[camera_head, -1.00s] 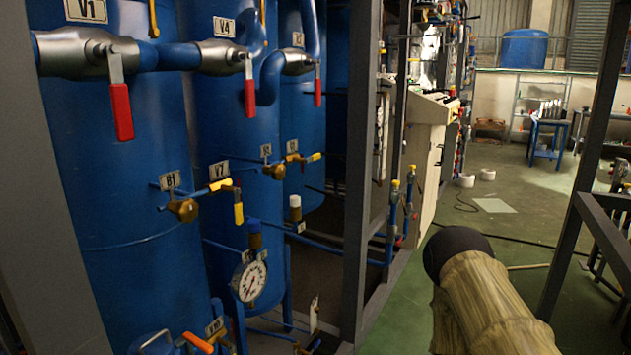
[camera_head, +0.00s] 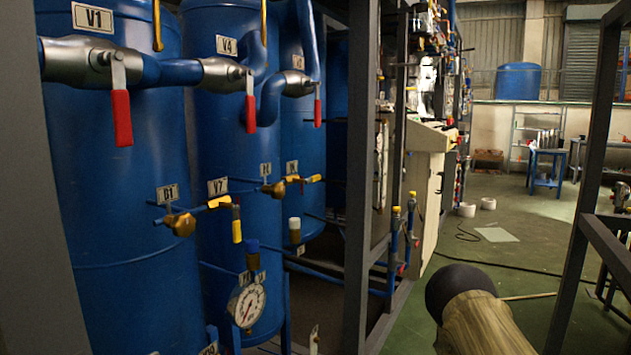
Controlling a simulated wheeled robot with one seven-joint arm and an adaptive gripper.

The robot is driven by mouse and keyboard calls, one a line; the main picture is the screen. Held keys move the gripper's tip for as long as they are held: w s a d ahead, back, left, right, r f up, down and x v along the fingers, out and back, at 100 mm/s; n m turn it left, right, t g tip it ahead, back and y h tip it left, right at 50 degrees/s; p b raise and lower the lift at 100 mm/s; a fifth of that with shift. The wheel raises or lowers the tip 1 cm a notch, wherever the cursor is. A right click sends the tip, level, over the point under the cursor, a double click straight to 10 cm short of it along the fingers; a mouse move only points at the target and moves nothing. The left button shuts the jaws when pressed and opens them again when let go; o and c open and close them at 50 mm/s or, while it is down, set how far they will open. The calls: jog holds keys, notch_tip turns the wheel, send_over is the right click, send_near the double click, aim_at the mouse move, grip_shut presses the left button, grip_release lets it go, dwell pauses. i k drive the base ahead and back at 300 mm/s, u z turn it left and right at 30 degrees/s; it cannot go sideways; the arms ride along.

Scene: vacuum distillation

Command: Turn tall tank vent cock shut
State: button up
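Tall blue tanks (camera_head: 120,215) stand in a row at the left. Small cocks sit on their fronts. A brass cock labelled G1 (camera_head: 180,224) and a cock labelled V7 with a yellow lever (camera_head: 237,230) hanging down are on the nearer tanks. Farther back is another brass cock with a yellow lever (camera_head: 314,178) lying nearly level. I cannot tell which of these is the tall tank vent cock. My gripper is not in view. A black rounded end with a tan sleeve, likely part of my arm (camera_head: 482,320), shows at lower right, apart from the tanks.
Red-handled valves (camera_head: 121,118) hang from a pipe across the tanks. A pressure gauge (camera_head: 246,305) is low in front. A dark frame post (camera_head: 360,170) stands right of the tanks, and another frame (camera_head: 590,160) at far right.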

aim_at(317, 177)
jog(key=u, duration=0.95)
jog(key=k, duration=1)
jog(key=z, duration=0.7)
jog(key=i, duration=1)
jog(key=z, duration=0.05)
